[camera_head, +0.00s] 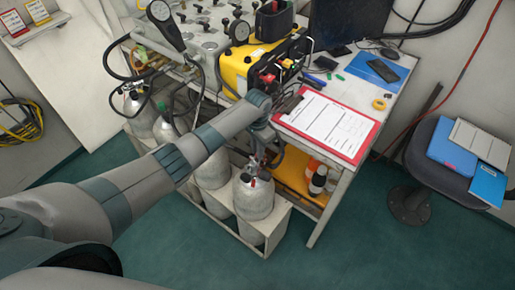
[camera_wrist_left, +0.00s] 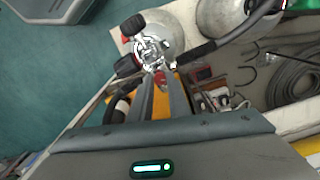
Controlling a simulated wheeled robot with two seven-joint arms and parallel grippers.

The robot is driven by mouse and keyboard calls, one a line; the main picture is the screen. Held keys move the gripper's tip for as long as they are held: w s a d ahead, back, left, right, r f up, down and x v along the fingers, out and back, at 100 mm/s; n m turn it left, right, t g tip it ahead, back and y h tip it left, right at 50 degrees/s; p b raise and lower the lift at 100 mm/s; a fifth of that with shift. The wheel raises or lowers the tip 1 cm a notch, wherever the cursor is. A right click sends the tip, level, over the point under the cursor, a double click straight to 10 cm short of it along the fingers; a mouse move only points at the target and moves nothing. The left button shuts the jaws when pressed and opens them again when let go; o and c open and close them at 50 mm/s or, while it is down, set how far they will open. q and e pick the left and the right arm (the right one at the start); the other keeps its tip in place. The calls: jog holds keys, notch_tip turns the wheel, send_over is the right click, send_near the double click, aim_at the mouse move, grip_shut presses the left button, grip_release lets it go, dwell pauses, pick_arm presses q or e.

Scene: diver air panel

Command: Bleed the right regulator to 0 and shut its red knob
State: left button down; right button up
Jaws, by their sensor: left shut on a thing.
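The right regulator (camera_wrist_left: 150,48) is a shiny metal fitting on a grey cylinder (camera_head: 253,200) below the bench. In the left wrist view it shows two black round parts with red behind them. A small red knob (camera_wrist_left: 159,78) shows between my fingertips. My left gripper (camera_wrist_left: 158,88) reaches down to the regulator and is shut on this red knob, as far as I can tell. In the head view the left gripper (camera_head: 262,150) is beside the bench corner, above the cylinder top. No gauge reading can be made out. My right gripper is not in view.
A red clipboard (camera_head: 328,122) lies on the bench edge close to my gripper. A yellow case (camera_head: 240,70) and a gauge panel (camera_head: 205,40) stand behind. More cylinders (camera_head: 212,170) stand left in the rack. A stool (camera_head: 440,150) is at the right. Dark hoses run near the regulator.

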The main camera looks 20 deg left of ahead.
pick_arm(q)
jog(key=m, duration=0.5)
jog(key=shift+m, duration=0.3)
jog(key=m, duration=0.6)
dwell(0.4)
jog(key=c, duration=1.7)
grip_release()
jog(key=shift+o, duration=0.2)
jog(key=shift+r, duration=0.1)
notch_tip(320, 180, up, 17)
jog(key=b, duration=0.4)
jog(key=shift+r, duration=0.15)
